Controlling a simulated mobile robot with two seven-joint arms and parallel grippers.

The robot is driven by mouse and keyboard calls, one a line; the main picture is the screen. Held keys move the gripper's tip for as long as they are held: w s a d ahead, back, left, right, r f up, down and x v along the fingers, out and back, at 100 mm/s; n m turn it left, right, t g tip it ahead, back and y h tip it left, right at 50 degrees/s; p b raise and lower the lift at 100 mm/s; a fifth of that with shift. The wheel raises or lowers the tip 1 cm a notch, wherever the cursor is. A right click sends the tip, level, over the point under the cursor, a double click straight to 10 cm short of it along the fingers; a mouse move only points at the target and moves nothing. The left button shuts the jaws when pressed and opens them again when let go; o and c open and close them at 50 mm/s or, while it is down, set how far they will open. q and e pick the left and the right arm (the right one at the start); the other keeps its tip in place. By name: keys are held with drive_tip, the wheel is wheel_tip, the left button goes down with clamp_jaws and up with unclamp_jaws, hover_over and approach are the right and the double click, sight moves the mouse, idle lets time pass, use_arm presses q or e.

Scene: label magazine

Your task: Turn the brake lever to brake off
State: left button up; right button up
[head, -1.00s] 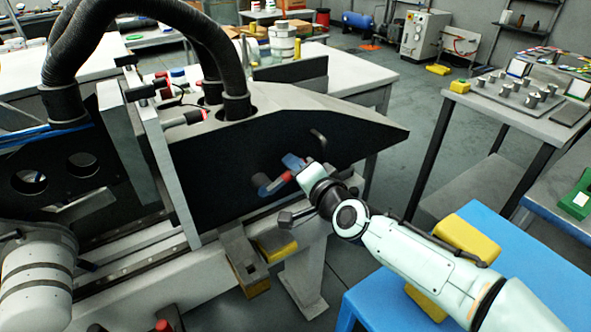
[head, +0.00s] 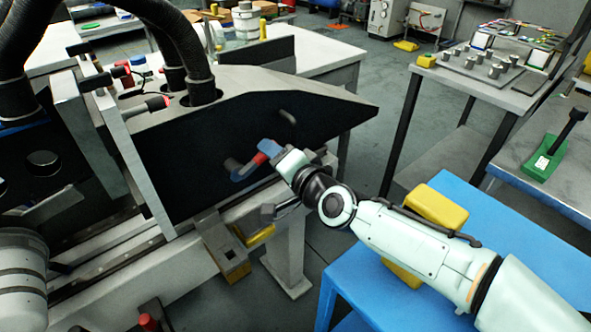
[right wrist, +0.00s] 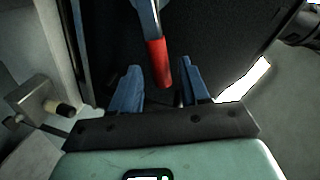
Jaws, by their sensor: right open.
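The brake lever, a blue-grey arm with a red grip (head: 257,161), sits on the black side panel of the machine, its grip pointing up and right in the head view. My right gripper (head: 270,149) is at the outer end of the grip, with its blue fingers partly overlapping it there. In the right wrist view the red grip (right wrist: 158,62) points down between the two blue fingers of the open right gripper (right wrist: 160,86). Contact with either finger cannot be made out. My left gripper is out of view.
The black panel (head: 200,165) is close behind the lever, with a small grey handle (head: 288,117) above it. A blue table (head: 500,275) with yellow blocks (head: 436,206) lies under my right arm. A grey table (head: 470,85) with metal parts stands at the back right.

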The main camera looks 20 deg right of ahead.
drive_tip(key=v, duration=1)
drive_tip(key=shift+s+p, duration=0.15)
drive_tip(key=shift+p, duration=0.15)
